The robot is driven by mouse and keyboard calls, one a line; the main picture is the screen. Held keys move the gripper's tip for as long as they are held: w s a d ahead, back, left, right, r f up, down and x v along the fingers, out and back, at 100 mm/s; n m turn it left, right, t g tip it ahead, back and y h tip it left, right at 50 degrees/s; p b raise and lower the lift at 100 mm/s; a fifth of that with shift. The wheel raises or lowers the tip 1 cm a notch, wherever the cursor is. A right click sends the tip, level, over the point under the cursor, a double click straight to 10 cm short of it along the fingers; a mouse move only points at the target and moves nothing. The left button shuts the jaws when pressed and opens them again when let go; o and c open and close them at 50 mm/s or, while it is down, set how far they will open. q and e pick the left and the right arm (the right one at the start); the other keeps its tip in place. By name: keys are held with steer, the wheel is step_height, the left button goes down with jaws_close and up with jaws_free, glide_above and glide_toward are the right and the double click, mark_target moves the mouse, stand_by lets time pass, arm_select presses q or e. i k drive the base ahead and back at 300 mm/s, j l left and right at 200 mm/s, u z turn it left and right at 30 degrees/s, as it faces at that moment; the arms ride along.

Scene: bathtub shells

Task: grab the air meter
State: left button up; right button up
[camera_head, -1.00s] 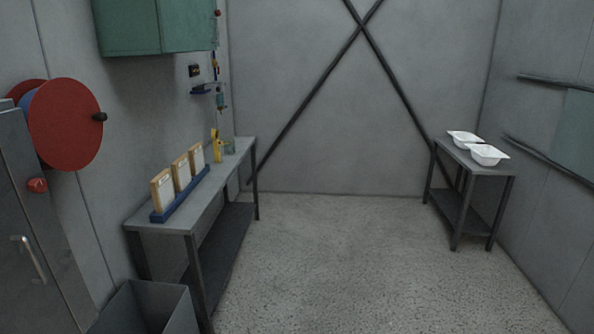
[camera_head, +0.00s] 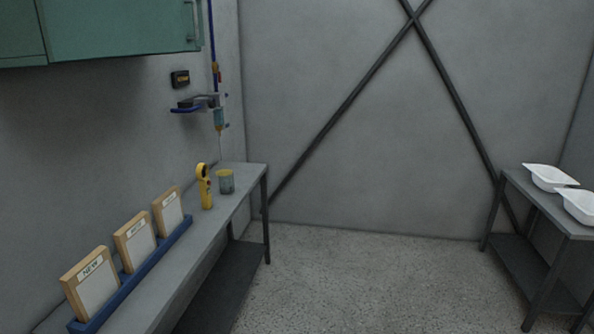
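The air meter appears to be the yellow handheld device (camera_head: 205,187) with a round head and a dark spot on its handle. It stands upright on the grey bench (camera_head: 212,240) along the left wall, just left of a greenish cup (camera_head: 225,182) with a yellowish top. Neither of my grippers is in view.
A blue rack (camera_head: 140,275) with several framed cards fills the near bench. A green cabinet (camera_head: 115,30) and a small wall shelf (camera_head: 190,106) with a hanging dispenser are above. White basins (camera_head: 550,178) sit on the right table (camera_head: 520,190). The floor between (camera_head: 370,285) is clear.

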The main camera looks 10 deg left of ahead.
mark_target(205, 191)
steer(key=i+u, duration=0.2)
steer(key=i, duration=0.55)
steer(key=i+l+u, duration=0.25)
steer(key=i, duration=0.5)
